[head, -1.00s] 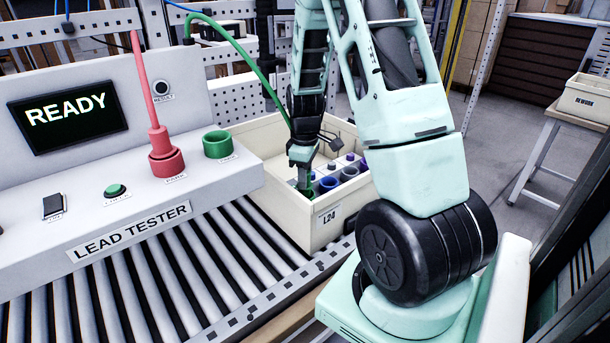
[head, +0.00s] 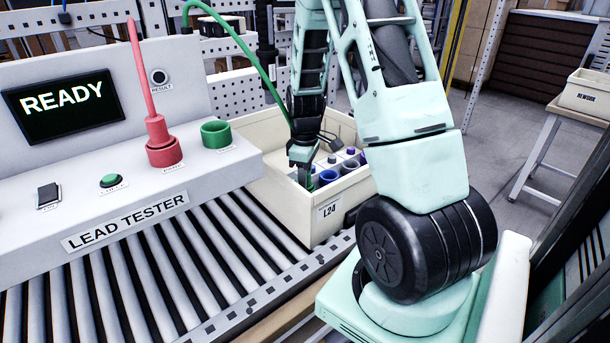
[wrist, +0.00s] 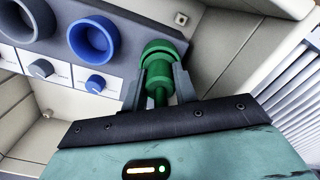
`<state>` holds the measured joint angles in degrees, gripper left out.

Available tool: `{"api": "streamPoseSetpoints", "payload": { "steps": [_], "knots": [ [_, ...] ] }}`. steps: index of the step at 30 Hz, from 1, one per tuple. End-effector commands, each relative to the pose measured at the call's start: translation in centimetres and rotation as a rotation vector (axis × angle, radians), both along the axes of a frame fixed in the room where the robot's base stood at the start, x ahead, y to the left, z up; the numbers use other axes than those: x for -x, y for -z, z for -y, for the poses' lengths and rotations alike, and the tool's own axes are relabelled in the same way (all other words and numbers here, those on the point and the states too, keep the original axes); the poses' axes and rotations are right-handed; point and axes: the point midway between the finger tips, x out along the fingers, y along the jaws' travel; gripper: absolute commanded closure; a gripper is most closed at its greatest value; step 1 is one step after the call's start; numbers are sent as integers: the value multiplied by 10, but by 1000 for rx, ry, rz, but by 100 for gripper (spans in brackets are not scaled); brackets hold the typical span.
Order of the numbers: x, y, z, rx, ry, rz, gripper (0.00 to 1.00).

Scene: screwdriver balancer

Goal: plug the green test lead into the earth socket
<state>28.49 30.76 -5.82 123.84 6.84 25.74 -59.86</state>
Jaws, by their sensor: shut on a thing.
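My gripper (head: 303,165) is inside the front left part of the cream crate (head: 285,194) labelled L24. It is shut on the green plug of the test lead (wrist: 157,92), whose cable (head: 240,52) rises behind and to the left in the head view. In the wrist view the plug stands between the two fingers, with a wider green ring (wrist: 165,47) at its far end, in line with a row of sockets. I cannot tell how far the plug sits in that ring, which appears to be the earth socket. A blue socket (wrist: 93,40) is beside it.
The lead tester (head: 125,222) stands left, showing READY, with a red plug (head: 158,130) upright in its red holder and an empty green holder (head: 216,134). Crate walls rise close around my gripper. A roller conveyor (head: 190,270) runs in front.

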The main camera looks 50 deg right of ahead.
Motion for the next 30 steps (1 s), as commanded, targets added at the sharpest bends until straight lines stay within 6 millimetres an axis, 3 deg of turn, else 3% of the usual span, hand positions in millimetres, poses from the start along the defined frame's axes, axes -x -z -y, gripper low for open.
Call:
{"api": "streamPoseSetpoints", "payload": {
  "steps": [6,7,9,20,26,30],
  "knots": [
    [0,0,0,0,0,0,96],
    [0,0,0,0,0,0,66],
    [0,0,0,0,0,0,47],
    [0,-4,0,1,0,1,46],
    [-1,-33,1,4,-1,6,46],
    [-1,-66,1,4,0,7,46]
  ]
}}
